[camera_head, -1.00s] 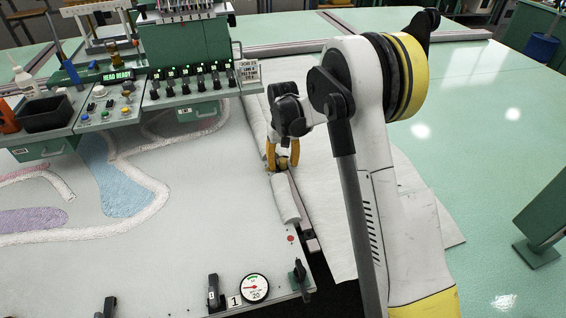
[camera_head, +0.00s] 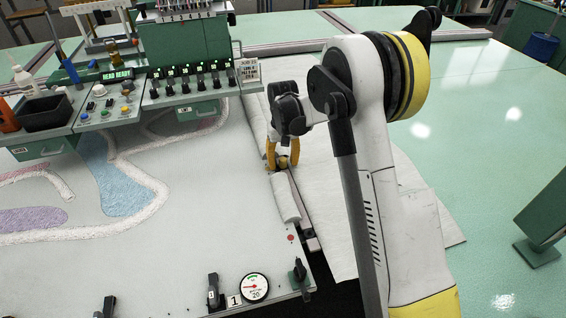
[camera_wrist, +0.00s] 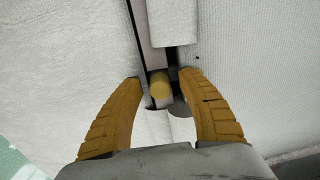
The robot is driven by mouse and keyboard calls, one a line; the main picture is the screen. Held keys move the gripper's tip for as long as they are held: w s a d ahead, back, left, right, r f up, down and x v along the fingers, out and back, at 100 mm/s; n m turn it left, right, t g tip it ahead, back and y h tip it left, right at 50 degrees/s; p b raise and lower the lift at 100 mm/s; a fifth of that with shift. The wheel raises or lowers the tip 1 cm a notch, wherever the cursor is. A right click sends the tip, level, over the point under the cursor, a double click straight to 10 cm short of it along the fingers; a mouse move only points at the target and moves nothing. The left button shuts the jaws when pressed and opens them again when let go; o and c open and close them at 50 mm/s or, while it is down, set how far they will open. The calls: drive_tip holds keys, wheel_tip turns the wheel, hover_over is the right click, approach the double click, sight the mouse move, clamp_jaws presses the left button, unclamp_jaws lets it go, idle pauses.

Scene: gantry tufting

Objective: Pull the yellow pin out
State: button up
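The yellow pin (camera_wrist: 160,88) shows in the wrist view as a short, rounded yellow end in a dark fitting on the frame rail. My gripper (camera_wrist: 160,77) has two ribbed yellow-orange fingers, one on each side of the pin. The fingers are open, with a visible gap between each and the pin. In the head view my gripper (camera_head: 283,160) points down at the rail along the right edge of the stretched cloth. A small yellow spot between its fingers there is too small to make out clearly.
White padding rolls (camera_head: 285,198) line the rail before and behind my gripper. The tufted cloth (camera_head: 190,225) spreads to the left. A green control panel (camera_head: 195,80) stands behind. A pressure gauge (camera_head: 254,288) and a black lever (camera_head: 299,275) sit at the front edge.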

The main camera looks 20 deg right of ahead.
clamp_jaws()
drive_tip(key=c, duration=1)
unclamp_jaws()
drive_tip(key=shift+r, duration=0.2)
clamp_jaws()
drive_tip(key=shift+r+p, duration=1.3)
drive_tip(key=shift+r, duration=0.75)
